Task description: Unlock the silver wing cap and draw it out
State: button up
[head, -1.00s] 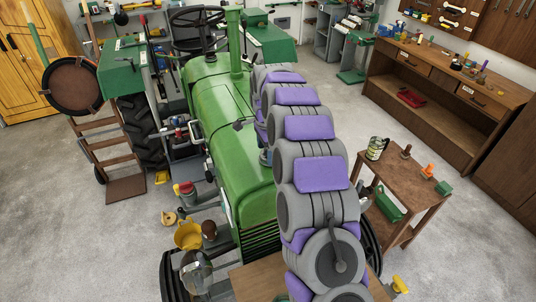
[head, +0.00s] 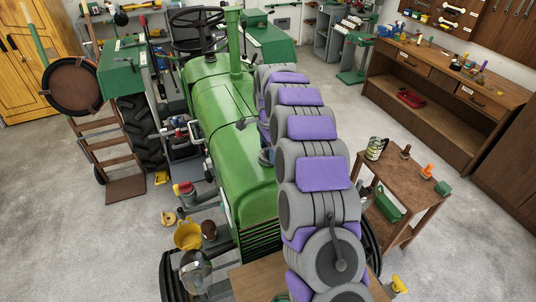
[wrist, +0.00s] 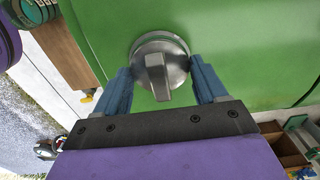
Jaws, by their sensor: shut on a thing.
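The silver wing cap (wrist: 158,68) shows in the wrist view, a round metal cap with a raised wing across its middle. It sits on the green tractor hood (wrist: 235,45). My gripper (wrist: 162,80) has its two blue fingers on either side of the cap's round rim, shut on it. The wing points down toward the gripper's palm, tilted slightly. In the head view the green tractor (head: 232,130) stands at the centre; my arm hides the cap and the gripper there.
A small wooden table (head: 405,175) with a can (head: 376,148) and an orange cone stands right of the tractor. A workbench (head: 450,90) lines the right wall. A yellow funnel (head: 187,236) and a lamp are at the tractor's front left.

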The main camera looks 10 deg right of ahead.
grip_shut()
jog(key=shift+m+b, duration=0.45)
jog(key=shift+m, duration=0.35)
